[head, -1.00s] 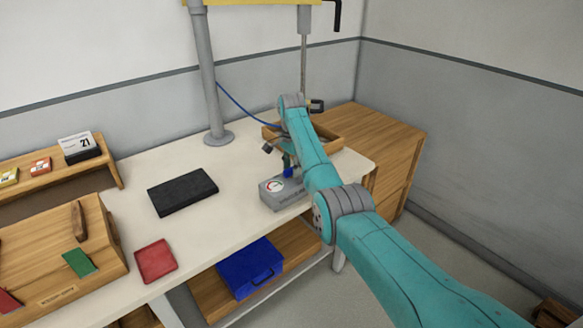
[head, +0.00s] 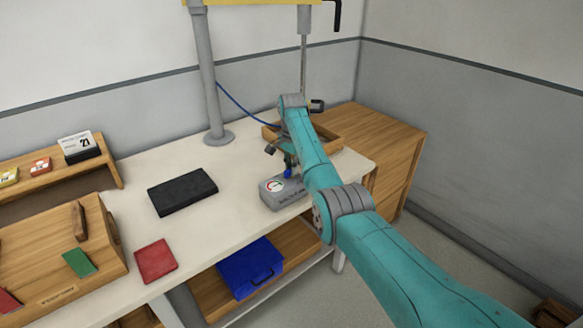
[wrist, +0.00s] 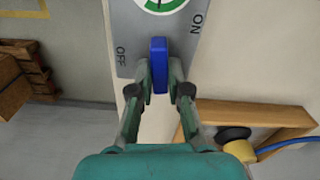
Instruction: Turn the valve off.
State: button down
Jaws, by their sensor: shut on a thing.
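The valve is a grey box (head: 290,196) on the white workbench, with a round gauge on its face (head: 275,186). Its blue handle (wrist: 159,65) stands between the fingers of my gripper (wrist: 159,78), which is shut on it. In the wrist view the handle lies along the picture's vertical, between the OFF label at its left and the ON label at its right. The gauge (wrist: 160,4) is cut off by the top edge. In the head view my arm hides part of the box.
A wooden tray (wrist: 285,112) with a blue hose (wrist: 285,145) lies close to my gripper. A black case (head: 183,192) and a red tray (head: 155,261) lie further left on the bench. A grey post (head: 208,80) stands behind. A wooden cabinet (head: 392,150) is at the right.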

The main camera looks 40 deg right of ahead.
jog(key=n, duration=1.2)
jog(key=shift+n, duration=2)
jog(key=c, duration=1.1)
grip_release()
jog(key=shift+r, duration=0.1)
